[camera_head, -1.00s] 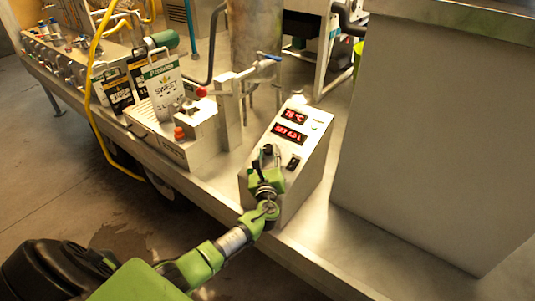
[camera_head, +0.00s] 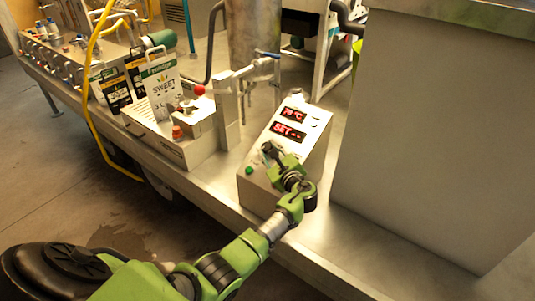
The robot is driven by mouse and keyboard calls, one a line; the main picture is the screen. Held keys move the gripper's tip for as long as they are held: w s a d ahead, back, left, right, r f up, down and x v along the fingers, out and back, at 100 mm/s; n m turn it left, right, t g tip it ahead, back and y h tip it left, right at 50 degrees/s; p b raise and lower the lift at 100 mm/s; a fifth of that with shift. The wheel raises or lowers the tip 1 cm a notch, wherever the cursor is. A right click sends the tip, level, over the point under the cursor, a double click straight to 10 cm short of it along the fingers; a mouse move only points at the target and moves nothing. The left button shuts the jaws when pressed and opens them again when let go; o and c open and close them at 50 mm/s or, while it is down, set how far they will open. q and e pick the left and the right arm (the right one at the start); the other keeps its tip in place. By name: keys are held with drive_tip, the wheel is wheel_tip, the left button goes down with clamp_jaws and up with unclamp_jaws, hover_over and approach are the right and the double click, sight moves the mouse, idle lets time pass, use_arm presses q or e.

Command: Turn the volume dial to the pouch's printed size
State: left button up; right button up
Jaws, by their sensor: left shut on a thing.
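The control box (camera_head: 312,150) stands on the trailer deck with a sloped face. Its upper red display (camera_head: 293,113) reads about 78 °C. The lower red display (camera_head: 288,132) reads SET with dashes. My left gripper (camera_head: 269,153) is at the face below the displays, shut on what appears to be the volume dial; its fingers hide the dial. A green button (camera_head: 249,170) shows at the box's lower left. My right gripper is not in view.
The filler (camera_head: 186,148) with red knobs and a blue-handled tap (camera_head: 267,54) stands left of the box. Dark pouches (camera_head: 117,92) stand behind the front pouch. A large metal cabinet (camera_head: 430,130) bounds the right. A yellow hose (camera_head: 92,110) hangs over the deck edge.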

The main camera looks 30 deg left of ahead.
use_arm(q)
drive_tip(key=shift+w+d+f+n+g+b, duration=0.2)
drive_tip(key=shift+n+g+b, duration=0.2)
drive_tip(key=shift+n+g, duration=0.2)
drive_tip(key=n+g+b, duration=0.1)
drive_tip(key=b, duration=0.1)
drive_tip(key=n+g+b, duration=0.3)
drive_tip(key=g+b, duration=0.1)
drive_tip(key=shift+w+r, duration=0.25)
drive_tip(key=shift+w, duration=0.05)
drive_tip(key=shift+w+r+n+g+b, duration=0.1)
drive_tip(key=shift+r+n+g+b, duration=0.1)
drive_tip(key=shift+n+g+b, duration=0.85)
drive_tip(key=o, duration=0.8)
drive_tip(key=shift+o, duration=0.2)
drive_tip(key=shift+r, duration=0.1)
drive_tip(key=v, duration=1.2)
